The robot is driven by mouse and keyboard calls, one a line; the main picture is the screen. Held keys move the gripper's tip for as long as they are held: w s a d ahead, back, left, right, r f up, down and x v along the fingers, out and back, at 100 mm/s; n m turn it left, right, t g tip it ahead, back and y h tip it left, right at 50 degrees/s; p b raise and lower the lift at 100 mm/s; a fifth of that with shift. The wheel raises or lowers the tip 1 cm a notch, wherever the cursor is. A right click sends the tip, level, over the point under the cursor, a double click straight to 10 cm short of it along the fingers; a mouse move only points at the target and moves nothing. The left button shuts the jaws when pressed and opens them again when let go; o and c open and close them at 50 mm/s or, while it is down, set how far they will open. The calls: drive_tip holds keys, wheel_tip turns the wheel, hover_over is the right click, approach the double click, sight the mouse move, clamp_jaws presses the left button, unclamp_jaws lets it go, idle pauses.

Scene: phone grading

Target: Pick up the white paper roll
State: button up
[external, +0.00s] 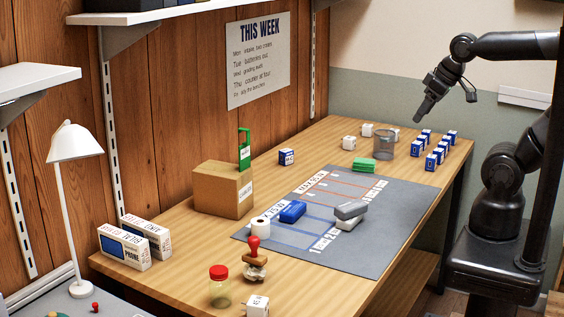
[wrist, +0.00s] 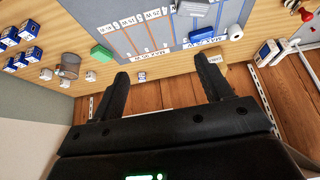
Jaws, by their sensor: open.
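The white paper roll (external: 260,227) stands on the left edge of the grey mat (external: 405,205), beside a red-knobbed stamp. In the wrist view the roll (wrist: 235,32) shows at the upper right, past the right finger. My gripper (external: 424,112) is raised above the far end of the table, well away from the roll. In the wrist view its two fingers (wrist: 161,66) are spread apart with nothing between them.
The red stamp (external: 255,257) is close in front of the roll. A blue block (external: 292,211), grey blocks (external: 350,210) and a cardboard box (external: 222,190) are nearby. A mesh cup (external: 383,144) and several blue boxes (external: 432,160) stand at the far end.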

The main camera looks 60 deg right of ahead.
drive_tip(key=m+g, duration=0.5)
drive_tip(key=g, duration=0.1)
hover_over(261, 221)
wheel_tip(261, 221, down, 19)
drive_tip(key=f, duration=0.5)
drive_tip(key=shift+s+a, duration=0.1)
drive_tip(key=shift+a, duration=0.2)
drive_tip(key=shift+d+f, duration=0.2)
drive_tip(key=shift+f, duration=2.85)
drive_tip(key=shift+c, duration=0.3)
